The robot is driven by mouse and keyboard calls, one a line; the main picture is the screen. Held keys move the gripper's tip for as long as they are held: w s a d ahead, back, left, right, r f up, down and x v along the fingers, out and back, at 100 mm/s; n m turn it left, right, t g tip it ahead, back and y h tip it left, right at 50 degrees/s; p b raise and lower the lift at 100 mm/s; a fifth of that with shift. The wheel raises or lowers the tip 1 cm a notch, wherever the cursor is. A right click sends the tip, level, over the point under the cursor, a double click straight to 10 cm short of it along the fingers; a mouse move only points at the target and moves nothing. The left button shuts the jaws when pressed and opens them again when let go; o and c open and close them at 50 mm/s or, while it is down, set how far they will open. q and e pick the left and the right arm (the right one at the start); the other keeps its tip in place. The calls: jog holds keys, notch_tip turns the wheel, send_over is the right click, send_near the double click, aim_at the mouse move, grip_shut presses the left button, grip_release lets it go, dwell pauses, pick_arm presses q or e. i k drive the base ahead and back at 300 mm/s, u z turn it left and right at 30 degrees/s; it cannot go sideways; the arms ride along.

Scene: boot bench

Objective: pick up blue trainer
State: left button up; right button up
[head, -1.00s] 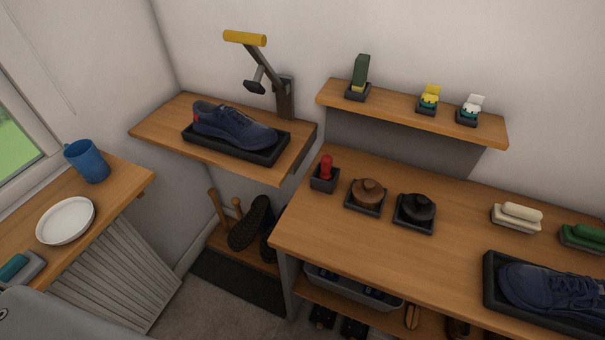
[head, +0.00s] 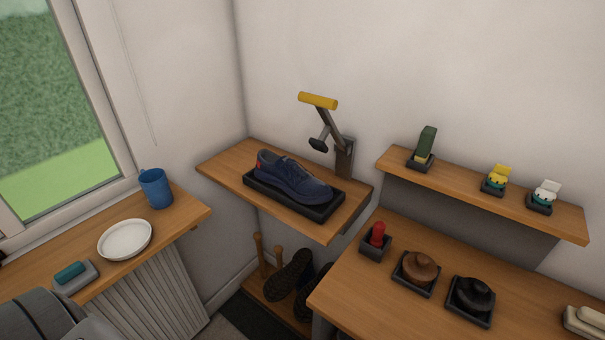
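A blue trainer (head: 292,178) with a red patch at its heel sits upright in a black tray (head: 262,203). The tray is on a small wooden wall shelf (head: 223,169) in the middle of the head view. The trainer's toe points right. A lever press with a yellow handle (head: 318,101) is fixed at the back of that shelf, its dark pad above and behind the trainer. Neither of my grippers shows in this view.
A windowsill at left holds a blue mug (head: 156,188), a white plate (head: 125,239) and a teal brush (head: 71,272). A lower bench (head: 370,299) at right carries a red-topped item (head: 377,235) and round brushes (head: 471,295).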

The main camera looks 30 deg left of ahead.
aim_at(284, 173)
jog(key=u, duration=1.95)
jog(key=k, duration=1.3)
jog(key=z, duration=1.75)
jog(key=i, duration=0.5)
jog(key=u, duration=0.05)
